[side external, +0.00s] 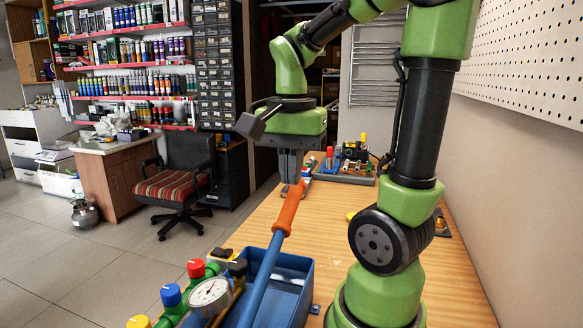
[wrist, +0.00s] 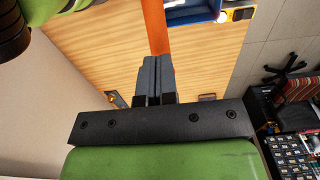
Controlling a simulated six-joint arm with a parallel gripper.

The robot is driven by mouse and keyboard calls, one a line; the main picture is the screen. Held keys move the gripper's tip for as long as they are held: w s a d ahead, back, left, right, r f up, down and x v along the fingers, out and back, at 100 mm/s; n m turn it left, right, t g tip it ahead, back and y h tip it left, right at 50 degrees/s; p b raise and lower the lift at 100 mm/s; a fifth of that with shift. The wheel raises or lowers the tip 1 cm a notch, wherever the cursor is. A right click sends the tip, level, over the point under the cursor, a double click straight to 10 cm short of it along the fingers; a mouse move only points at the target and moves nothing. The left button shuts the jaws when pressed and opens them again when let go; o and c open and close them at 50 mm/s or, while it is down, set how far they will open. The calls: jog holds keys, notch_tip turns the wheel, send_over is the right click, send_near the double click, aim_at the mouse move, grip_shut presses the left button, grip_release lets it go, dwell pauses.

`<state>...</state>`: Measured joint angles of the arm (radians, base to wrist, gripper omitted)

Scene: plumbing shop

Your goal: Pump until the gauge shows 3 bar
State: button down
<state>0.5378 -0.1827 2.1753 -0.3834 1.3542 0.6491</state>
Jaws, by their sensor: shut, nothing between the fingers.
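The test pump has an open blue tank (side external: 291,285) in the front of the side view. Its blue lever (side external: 262,278) slopes up and away to an orange grip (side external: 289,210), which also shows in the wrist view (wrist: 155,25). A round white-faced gauge (side external: 209,292) sits at the tank's left; its reading is too small to tell. My gripper (side external: 289,182) points down at the upper end of the grip, its fingers together and empty. In the wrist view the fingertips (wrist: 152,60) overlap the near end of the grip; I cannot tell whether they touch it.
Red (side external: 196,268), blue (side external: 171,295) and yellow (side external: 139,322) valve knobs stand beside the gauge. A tray (side external: 341,178) with fittings and coloured knobs lies at the bench's far end. A pegboard wall (side external: 527,60) bounds the right. The bench middle (side external: 335,225) is mostly clear.

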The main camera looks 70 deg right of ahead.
jog(key=shift+r, duration=0.25)
notch_tip(320, 180, down, 13)
jog(key=d, duration=0.2)
jog(key=r, duration=0.4)
jog(key=a+r, duration=0.1)
jog(key=r, duration=0.3)
jog(key=a+r, duration=0.1)
jog(key=r, duration=0.4)
jog(key=shift+d+f, duration=1)
jog(key=shift+f, duration=5.4)
jog(key=r, duration=0.4)
jog(key=a+r, duration=0.1)
jog(key=r, duration=0.3)
jog(key=a+r, duration=0.1)
jog(key=r, duration=0.3)
jog(key=shift+r, duration=0.35)
